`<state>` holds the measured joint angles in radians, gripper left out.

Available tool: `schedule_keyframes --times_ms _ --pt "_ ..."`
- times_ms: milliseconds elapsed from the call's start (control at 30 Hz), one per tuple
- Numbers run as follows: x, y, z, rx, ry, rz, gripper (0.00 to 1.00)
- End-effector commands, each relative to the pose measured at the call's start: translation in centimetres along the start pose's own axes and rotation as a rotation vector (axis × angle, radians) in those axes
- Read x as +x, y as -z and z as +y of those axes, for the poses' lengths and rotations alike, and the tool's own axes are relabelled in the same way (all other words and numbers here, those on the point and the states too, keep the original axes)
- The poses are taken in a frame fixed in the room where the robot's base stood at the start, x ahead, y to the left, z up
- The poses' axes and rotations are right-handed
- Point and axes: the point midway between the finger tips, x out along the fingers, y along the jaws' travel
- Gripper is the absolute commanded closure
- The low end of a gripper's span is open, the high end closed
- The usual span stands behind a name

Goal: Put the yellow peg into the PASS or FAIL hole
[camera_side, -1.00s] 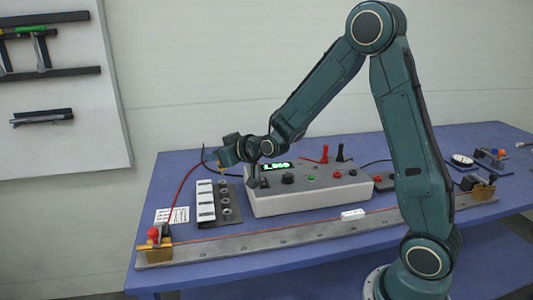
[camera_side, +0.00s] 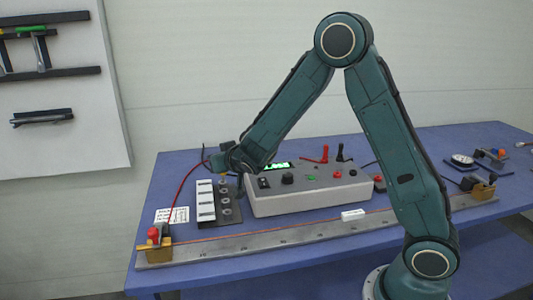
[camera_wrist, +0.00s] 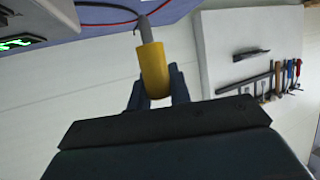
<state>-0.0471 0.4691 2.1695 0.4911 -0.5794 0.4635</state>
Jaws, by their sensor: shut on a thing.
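The yellow peg (camera_wrist: 154,72) is in my gripper (camera_wrist: 158,90) in the wrist view, a yellow cylinder with a thinner grey shaft (camera_wrist: 145,31) sticking out of it. My gripper is shut on it, one dark finger on each side. In the side view my gripper (camera_side: 222,165) is by the left end of the grey test box, near the board with the white labels (camera_side: 205,201) and round holes (camera_side: 226,211). The peg cannot be made out there. The label writing is too small to read.
The grey test box (camera_side: 305,195) with a lit green display (camera_side: 278,165) stands right of the labelled board. A long ruled rail (camera_side: 300,234) with a stretched wire runs along the front. A red cable (camera_side: 180,197) curves up at the left. A printed sheet (camera_side: 171,215) lies nearby.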

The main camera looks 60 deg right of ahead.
Motion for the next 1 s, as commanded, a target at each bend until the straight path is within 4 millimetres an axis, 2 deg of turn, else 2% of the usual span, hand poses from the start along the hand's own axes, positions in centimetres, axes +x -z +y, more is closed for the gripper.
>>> schedule_keyframes --times_ms 533,1000 --pt "0.2 -0.4 0.0 -0.001 0.001 0.001 1.00" --pt "1.3 -3.2 0.0 -0.003 0.002 0.000 1.00"
